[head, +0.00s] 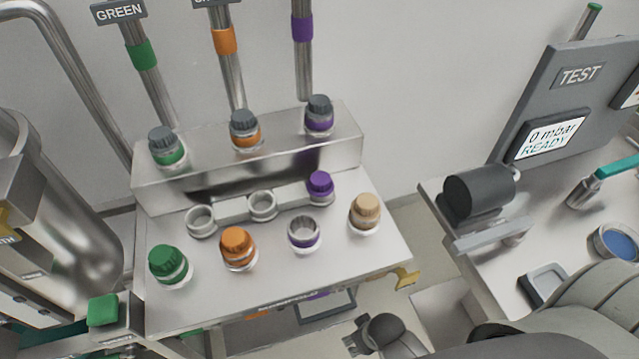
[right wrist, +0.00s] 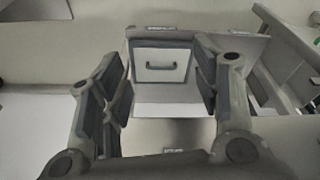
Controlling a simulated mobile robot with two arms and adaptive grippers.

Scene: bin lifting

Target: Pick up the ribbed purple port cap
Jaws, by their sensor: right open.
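The ribbed purple port cap (head: 320,186) stands in the right-hand place of a row of three small round holders in the head view. The other two holders are empty. In front of it, the purple-banded port (head: 304,236) is uncapped and open. My right gripper (head: 356,343) is low at the bottom edge of the head view, below the bench's front edge and well apart from the cap. In the right wrist view my right gripper (right wrist: 160,72) is open with nothing between its fingers. My left gripper is not in view.
Green (head: 168,263), orange (head: 238,247) and tan (head: 366,211) capped ports stand around the cap on the metal bench (head: 200,309). A raised metal block (head: 280,157) with grey-capped ports stands behind. A side table with a grey cylinder (head: 478,192) and test panel (head: 575,105) is at right.

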